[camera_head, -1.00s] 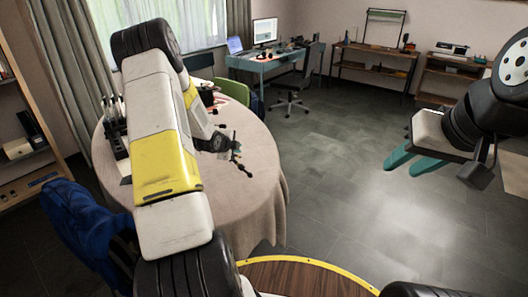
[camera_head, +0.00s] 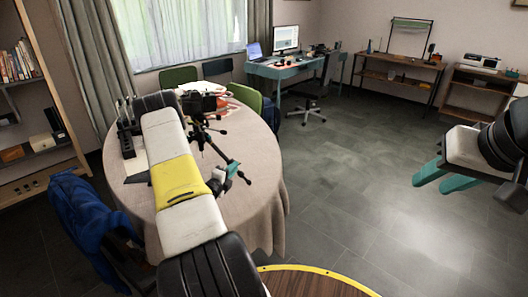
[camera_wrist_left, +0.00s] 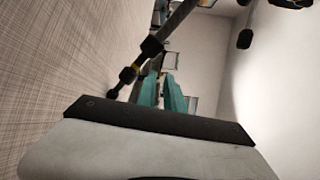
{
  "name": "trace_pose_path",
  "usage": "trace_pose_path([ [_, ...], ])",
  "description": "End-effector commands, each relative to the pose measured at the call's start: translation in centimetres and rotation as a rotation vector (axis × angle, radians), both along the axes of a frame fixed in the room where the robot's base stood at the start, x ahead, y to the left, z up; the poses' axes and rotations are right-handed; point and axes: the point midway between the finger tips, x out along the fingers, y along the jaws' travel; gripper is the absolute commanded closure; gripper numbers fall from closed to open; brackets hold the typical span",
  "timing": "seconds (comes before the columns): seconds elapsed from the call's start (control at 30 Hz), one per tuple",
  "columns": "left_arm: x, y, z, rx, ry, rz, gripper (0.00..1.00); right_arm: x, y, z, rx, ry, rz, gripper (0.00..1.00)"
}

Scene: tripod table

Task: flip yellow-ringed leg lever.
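The black tripod (camera_head: 222,152) lies or leans on the round table, with one leg pointing toward the lower right. My left arm hides part of it. In the left wrist view, a dark tripod leg (camera_wrist_left: 172,30) with black joints runs past the left side of my left gripper (camera_wrist_left: 160,82). A small yellowish band shows near its lower joint, too small to be sure of. The teal fingers are apart, with nothing clearly between them. The lever itself cannot be made out. My right gripper (camera_head: 430,186) is open and empty over the floor at right.
The round table (camera_head: 262,190) has a beige cloth. A black rack (camera_head: 127,135) stands at its left, and green chairs (camera_head: 245,97) stand behind. A blue jacket (camera_head: 85,220) hangs at the lower left. The floor at right is clear.

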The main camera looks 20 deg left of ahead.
Motion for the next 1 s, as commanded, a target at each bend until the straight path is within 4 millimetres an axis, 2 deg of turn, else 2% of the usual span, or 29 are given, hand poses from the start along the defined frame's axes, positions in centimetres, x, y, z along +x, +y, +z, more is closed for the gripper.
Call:
trace_pose_path([
  [0.07, -0.4, 0.2, -0.3, 0.005, -0.017, 0.003, 0.88, 0.0, 0.0, 0.0, 0.000, 0.000, 0.000, 0.64],
  [0.17, 0.2, 0.1, -0.3, 0.010, -0.026, 0.001, 0.88, 0.0, 0.0, 0.0, 0.000, 0.000, 0.000, 0.64],
  [0.4, 4.0, -0.2, -0.4, 0.009, -0.027, 0.000, 0.88, 0.0, 0.0, 0.0, 0.000, 0.000, 0.000, 0.64],
  [0.6, 6.5, -0.2, -0.5, 0.009, -0.025, 0.001, 0.88, 0.0, 0.0, 0.0, 0.000, 0.000, 0.000, 0.64],
  [0.97, 7.3, -0.3, -0.6, 0.008, -0.023, 0.003, 0.88, 0.0, 0.0, 0.0, 0.000, 0.000, 0.000, 0.64],
  [1.0, 7.3, -0.3, -0.6, 0.008, -0.023, 0.003, 0.92, 0.0, 0.0, 0.0, 0.000, 0.000, 0.000, 0.64],
])
